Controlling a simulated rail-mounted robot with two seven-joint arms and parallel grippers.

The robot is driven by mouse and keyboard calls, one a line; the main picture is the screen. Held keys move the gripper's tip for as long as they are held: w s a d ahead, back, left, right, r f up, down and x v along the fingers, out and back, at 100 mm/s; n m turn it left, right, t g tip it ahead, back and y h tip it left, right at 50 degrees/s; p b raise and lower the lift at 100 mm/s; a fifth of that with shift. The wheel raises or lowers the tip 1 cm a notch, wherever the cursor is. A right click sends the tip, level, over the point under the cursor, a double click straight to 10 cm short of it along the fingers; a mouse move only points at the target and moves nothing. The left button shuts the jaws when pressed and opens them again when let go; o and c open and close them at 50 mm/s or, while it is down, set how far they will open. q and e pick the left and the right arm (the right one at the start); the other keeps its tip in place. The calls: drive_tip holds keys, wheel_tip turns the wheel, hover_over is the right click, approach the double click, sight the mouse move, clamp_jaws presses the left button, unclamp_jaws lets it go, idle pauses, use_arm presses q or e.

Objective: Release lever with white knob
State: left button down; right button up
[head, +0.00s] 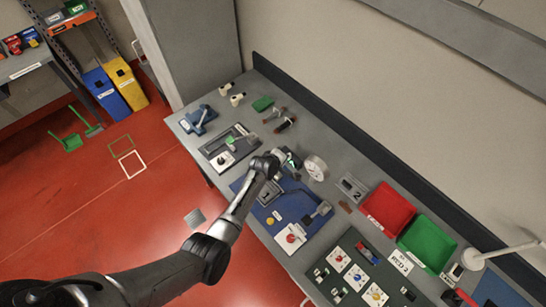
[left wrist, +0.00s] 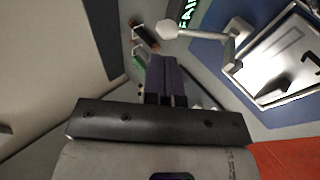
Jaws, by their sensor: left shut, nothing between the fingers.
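The lever with the white knob (left wrist: 168,29) shows at the top of the left wrist view. Its pale arm runs right to a mount beside a silver plate (left wrist: 285,60) on a blue board. In the head view the blue board (head: 258,213) lies on the bench, and I cannot make out the white knob around my gripper. My left gripper (head: 291,161) is above the board's far edge. In the left wrist view its fingers (left wrist: 165,80) are together and empty, with the knob apparently just beyond them. I cannot tell whether they touch it. My right gripper is not in view.
Green lit letters (left wrist: 187,13) show near the knob. A white round object (head: 315,168) stands right of my gripper. Another lever (head: 322,209) and a red knob (head: 291,233) are on the blue board. Red (head: 388,210) and green (head: 428,242) bins stand further right.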

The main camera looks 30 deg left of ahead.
use_arm(q)
drive_tip(key=v, duration=0.8)
drive_tip(key=shift+r, duration=0.3)
drive_tip(key=shift+w, duration=0.1)
